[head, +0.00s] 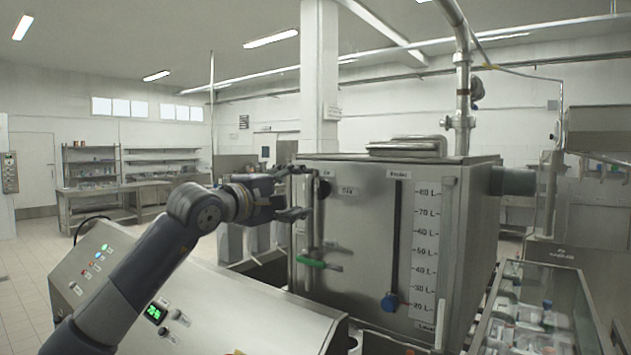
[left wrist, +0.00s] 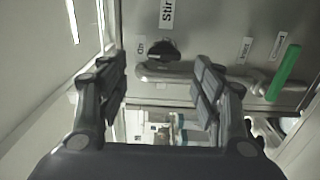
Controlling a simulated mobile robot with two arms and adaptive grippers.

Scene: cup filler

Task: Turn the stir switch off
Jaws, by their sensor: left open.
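The stir switch is a small black knob (head: 322,188) on the front face of the steel tank (head: 365,240), left of a label (head: 348,190). My left gripper (head: 300,192) is open and empty, just left of the knob in the head view. In the left wrist view the knob lies between the spread fingertips (left wrist: 162,66) and slightly beyond them. I cannot tell whether a finger touches it. My right gripper is not in view.
A green-handled valve (head: 312,262) sits below the knob and also shows in the left wrist view (left wrist: 285,72). A sloped steel console (head: 225,310) with buttons lies beneath my arm. A glass-topped case (head: 540,310) stands right.

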